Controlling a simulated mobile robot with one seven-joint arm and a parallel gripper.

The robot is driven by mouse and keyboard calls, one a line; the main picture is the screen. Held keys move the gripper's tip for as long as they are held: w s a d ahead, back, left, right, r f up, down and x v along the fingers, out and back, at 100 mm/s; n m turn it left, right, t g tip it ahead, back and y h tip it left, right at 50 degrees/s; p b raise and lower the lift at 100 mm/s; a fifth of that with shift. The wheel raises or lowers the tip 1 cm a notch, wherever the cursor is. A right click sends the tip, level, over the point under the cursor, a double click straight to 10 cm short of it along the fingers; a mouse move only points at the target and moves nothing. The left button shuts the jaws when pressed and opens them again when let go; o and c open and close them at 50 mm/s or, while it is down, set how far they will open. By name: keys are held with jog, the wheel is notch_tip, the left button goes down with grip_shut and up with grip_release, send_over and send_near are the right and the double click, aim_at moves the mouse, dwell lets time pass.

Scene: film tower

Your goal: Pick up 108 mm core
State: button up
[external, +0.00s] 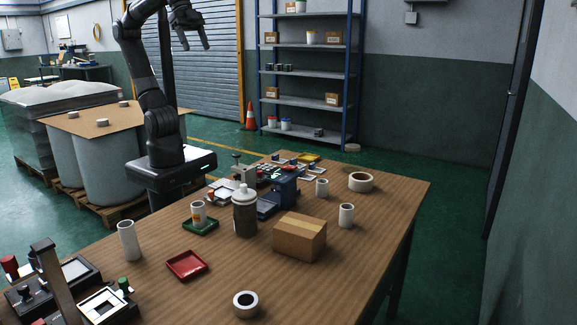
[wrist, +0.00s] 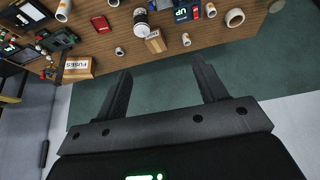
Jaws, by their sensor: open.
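Several pale cores stand on the wooden table, and I cannot tell which one is 108 mm. A tall one (external: 128,240) stands at the left; it also shows in the wrist view (wrist: 64,10). Another core (external: 198,212) is in a green tray (external: 201,228). Two more stand at the right: one farther back (external: 322,187) and one beside the cardboard box (external: 346,215), also in the wrist view (wrist: 186,39). A short ring-like core (external: 246,303) is at the front. My gripper (external: 199,46) is open and empty, high above and apart from the table; its fingers show in the wrist view (wrist: 162,68).
A cardboard box (external: 300,237), a dark bottle with a white cap (external: 245,213), a red tray (external: 187,265) and a wide tape-like ring (external: 361,181) stand on the table. Devices crowd the front left and back. Bare wood lies around the front ring.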

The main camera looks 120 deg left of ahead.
jog(key=w+d+r+m, duration=0.2)
jog(key=w+d, duration=0.5)
jog(key=d, duration=0.2)
jog(key=m+g+h, duration=0.1)
jog(key=m+h, duration=0.1)
jog(key=m, duration=0.1)
send_over(130, 244)
jog(key=s+a, duration=0.2)
jog(key=s, duration=0.2)
jog(key=f, duration=4.3)
jog(key=shift+w+f, duration=0.2)
jog(key=shift+f, duration=0.05)
jog(key=shift+x, duration=3.15)
jog(key=shift+c, duration=0.6)
jog(key=c, duration=1)
